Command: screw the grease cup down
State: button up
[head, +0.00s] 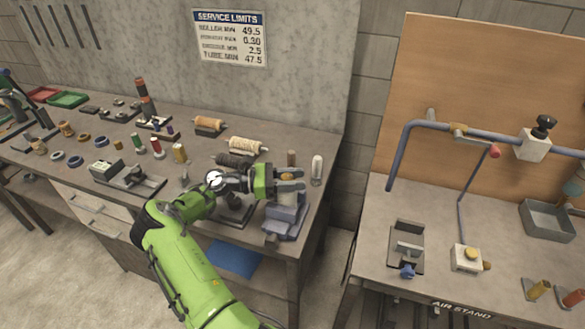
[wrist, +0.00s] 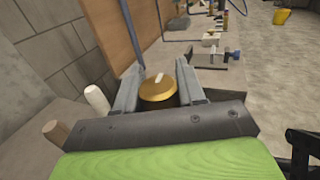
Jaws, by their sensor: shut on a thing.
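My gripper (head: 291,180) reaches over the right end of the left bench, above a blue-grey fixture (head: 285,217). The wrist view shows a round brass cap (wrist: 158,90), which I take for the grease cup, between the two grey fingers of the gripper (wrist: 158,72). A pale bar-shaped mark lies across its top. The fingers are shut on its sides. The cup's underside and its seat are hidden in the wrist view. In the head view I cannot make out the cup among the fingers.
A white round-topped cylinder (head: 317,168) and a brown peg (head: 291,158) stand close beside the gripper. Spools, rings and small fixtures crowd the left bench. A gap separates it from the right bench, which bears a blue pipe (head: 400,150) and a grey tray (head: 548,220).

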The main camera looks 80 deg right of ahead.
jog(key=m+y, duration=0.1)
jog(key=y, duration=0.1)
jog(key=m+y, duration=0.1)
jog(key=y, duration=0.1)
jog(key=shift+a+f+m+g, duration=0.1)
jog(key=shift+f+m+g, duration=0.05)
jog(key=shift+m+g, duration=0.2)
jog(key=m+y, duration=0.1)
jog(key=m+y+b, duration=0.1)
jog(key=y, duration=0.1)
jog(key=shift+a, duration=0.25)
jog(key=shift+w+a+m+y+b, duration=0.1)
jog(key=shift+m+y+b, duration=0.3)
jog(key=shift+y, duration=0.3)
jog(key=shift+y, duration=0.3)
jog(key=o, duration=1)
jog(key=shift+c, duration=0.2)
